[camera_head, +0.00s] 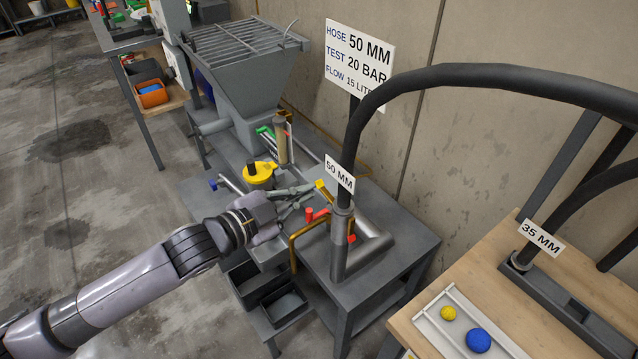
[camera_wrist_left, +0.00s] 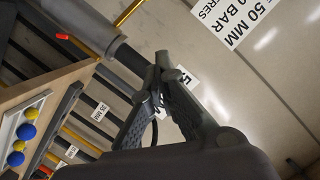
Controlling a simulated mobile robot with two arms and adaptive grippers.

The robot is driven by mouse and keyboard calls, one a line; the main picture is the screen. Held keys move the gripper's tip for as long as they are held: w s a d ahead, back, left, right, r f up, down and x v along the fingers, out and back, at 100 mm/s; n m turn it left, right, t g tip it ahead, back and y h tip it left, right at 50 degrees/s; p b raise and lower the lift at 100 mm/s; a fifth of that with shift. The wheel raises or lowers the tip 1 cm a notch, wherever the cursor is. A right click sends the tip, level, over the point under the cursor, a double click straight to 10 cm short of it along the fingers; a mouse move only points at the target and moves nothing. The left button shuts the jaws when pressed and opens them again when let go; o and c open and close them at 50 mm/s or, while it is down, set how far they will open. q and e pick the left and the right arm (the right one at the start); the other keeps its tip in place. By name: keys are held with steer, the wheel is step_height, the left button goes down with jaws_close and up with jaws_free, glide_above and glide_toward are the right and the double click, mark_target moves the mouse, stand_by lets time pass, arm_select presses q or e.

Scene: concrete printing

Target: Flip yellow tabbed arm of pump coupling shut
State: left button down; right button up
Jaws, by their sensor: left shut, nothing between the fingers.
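The pump coupling (camera_head: 342,222) is a grey upright fitting under the black hose, on the grey stand by the pump. A yellow tab (camera_head: 324,190) shows on its left side, just below the 50 MM label; the label's edge is close to it, and I cannot tell how far its arm is swung. Red tabs (camera_head: 316,215) show lower on the coupling. My left gripper (camera_head: 309,192) is shut and empty, its fingertips just left of the yellow tab; I cannot tell if they touch. In the left wrist view the fingertips (camera_wrist_left: 164,62) meet beside a dark pipe. My right gripper is not in view.
A yellow-brown bent rail (camera_head: 293,246) stands left of the coupling. A yellow-lidded pot (camera_head: 259,174) and the grey hopper (camera_head: 240,70) are behind my gripper. Dark bins (camera_head: 284,306) sit below. A wooden bench (camera_head: 550,310) with a white tray (camera_head: 425,318) is at right.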

arm_select(q)
glide_above(326, 192)
steer(key=s, duration=0.3)
steer(key=f, duration=0.2)
steer(key=w+a+f, duration=0.1)
steer(key=f+p, duration=0.1)
steer(key=shift+w+a+f, duration=0.25)
steer(key=shift+w, duration=0.15)
steer(key=shift+d, duration=0.1)
